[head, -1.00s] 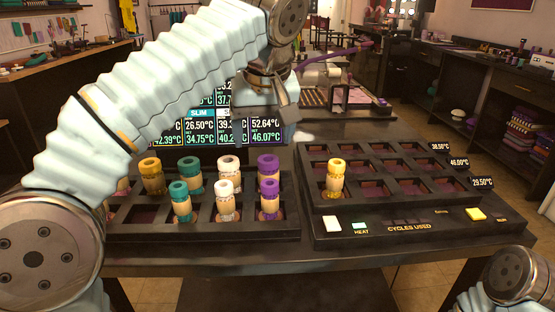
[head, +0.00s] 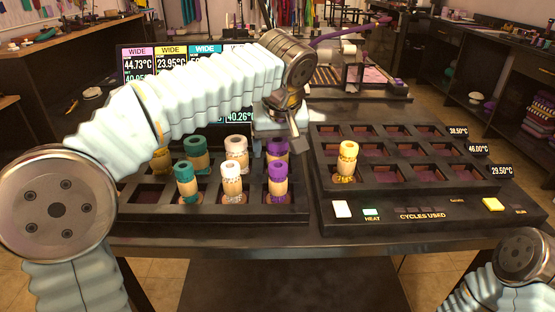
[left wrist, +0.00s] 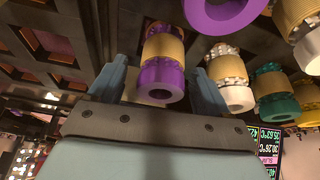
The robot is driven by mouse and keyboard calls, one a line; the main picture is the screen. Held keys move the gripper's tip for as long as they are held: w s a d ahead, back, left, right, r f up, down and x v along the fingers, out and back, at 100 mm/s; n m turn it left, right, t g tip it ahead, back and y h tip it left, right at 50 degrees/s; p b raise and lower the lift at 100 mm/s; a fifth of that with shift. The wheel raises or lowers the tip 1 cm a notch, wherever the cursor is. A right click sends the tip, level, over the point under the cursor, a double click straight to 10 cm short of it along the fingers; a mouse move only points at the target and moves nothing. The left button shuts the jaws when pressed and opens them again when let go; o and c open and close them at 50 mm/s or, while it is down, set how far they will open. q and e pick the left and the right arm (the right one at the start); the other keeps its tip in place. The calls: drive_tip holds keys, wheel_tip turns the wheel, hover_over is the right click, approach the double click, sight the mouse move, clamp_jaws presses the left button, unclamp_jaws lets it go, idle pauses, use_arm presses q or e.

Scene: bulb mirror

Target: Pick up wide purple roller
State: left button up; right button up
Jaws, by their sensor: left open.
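Two purple rollers with tan wraps stand at the right end of the left rack. The front, slimmer one (head: 277,180) shows clearly. The back, thicker one (head: 277,148) is partly covered from above by my left gripper (head: 293,132). In the left wrist view, a purple roller (left wrist: 162,75) appears between the two open fingers of my left gripper (left wrist: 158,85), with a gap on each side. It lines up with the back row. Another purple roller (left wrist: 225,12) shows at the top edge. My right gripper is not in view.
White rollers (head: 232,185) and teal rollers (head: 187,185) stand left of the purple ones. A yellow roller (head: 347,162) stands in the heating rack (head: 430,210) to the right. A display (head: 140,62) is behind, partly covered by my arm.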

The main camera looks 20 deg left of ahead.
use_arm(q)
drive_tip(key=shift+x, duration=0.75)
drive_tip(key=c, duration=1.1)
drive_tip(key=shift+c, duration=0.4)
drive_tip(key=shift+r, duration=0.2)
